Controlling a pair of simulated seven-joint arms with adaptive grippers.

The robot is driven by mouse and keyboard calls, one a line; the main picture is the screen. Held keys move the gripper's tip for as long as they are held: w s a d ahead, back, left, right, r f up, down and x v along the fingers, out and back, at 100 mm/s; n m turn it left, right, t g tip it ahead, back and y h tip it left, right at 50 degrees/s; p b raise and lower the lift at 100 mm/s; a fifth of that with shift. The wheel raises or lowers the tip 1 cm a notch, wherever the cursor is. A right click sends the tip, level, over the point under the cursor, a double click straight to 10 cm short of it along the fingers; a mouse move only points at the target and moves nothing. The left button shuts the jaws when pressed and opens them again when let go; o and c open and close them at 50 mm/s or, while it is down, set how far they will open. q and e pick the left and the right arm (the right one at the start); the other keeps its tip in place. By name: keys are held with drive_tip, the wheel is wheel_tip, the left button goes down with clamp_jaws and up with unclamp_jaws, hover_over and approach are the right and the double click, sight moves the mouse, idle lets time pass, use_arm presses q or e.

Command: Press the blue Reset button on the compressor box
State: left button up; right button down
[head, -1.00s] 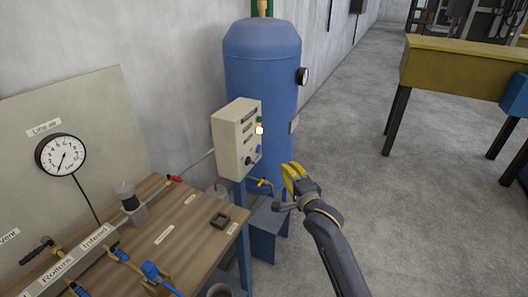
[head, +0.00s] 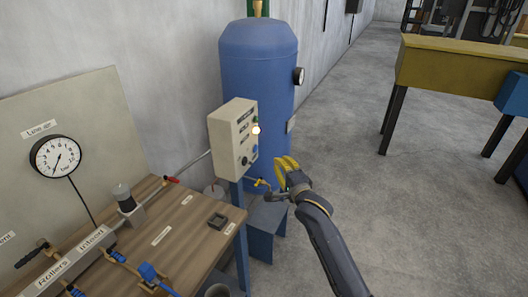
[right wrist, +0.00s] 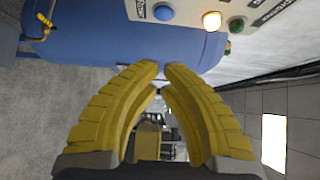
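The compressor box (head: 222,143) is a cream control box in front of the blue tank in the head view. Its front carries a blue button (head: 255,150) below a lit lamp (head: 256,130). In the right wrist view the blue button (right wrist: 163,12) is at the top edge, beyond the fingertips, with the lit lamp (right wrist: 211,20) and a green button (right wrist: 236,26) to its right. My right gripper (head: 284,165) has yellow fingers and is right of and slightly below the box, apart from it. Its fingertips (right wrist: 161,67) nearly meet, with nothing between them. My left gripper is not in view.
The blue tank (head: 258,65) stands behind the box, with a small yellow-handled valve (head: 261,183) low down near my right gripper. A wooden bench (head: 185,225) with rollers and a gauge (head: 55,156) is at left.

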sight(255, 149)
drive_tip(key=w+a, duration=0.5)
drive_tip(key=w, duration=0.3)
drive_tip(key=shift+a, duration=0.35)
